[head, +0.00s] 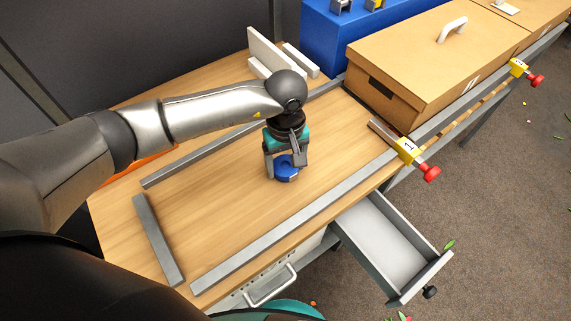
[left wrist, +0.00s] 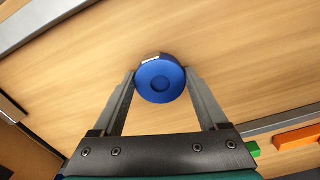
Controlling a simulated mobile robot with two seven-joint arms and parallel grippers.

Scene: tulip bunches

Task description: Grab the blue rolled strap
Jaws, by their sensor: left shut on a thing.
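The blue rolled strap (head: 285,170) is a short round roll near the middle of the wooden table. My left gripper (head: 285,163) comes down over it from above, with a finger on either side. In the left wrist view, the strap (left wrist: 160,82) shows its round face with a shallow dimple, and a small pale patch at its upper edge. The left gripper's fingers (left wrist: 163,88) touch it on both sides and are shut on it. I cannot tell whether the strap rests on the table or is slightly above it. My right gripper is in neither view.
Grey metal bars (head: 290,229) border the wooden table (head: 220,215). A cardboard box (head: 400,85) with a white handle and a blue container (head: 322,42) stand at the back right. An open drawer (head: 390,245) juts out at the front right. The tabletop around the strap is clear.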

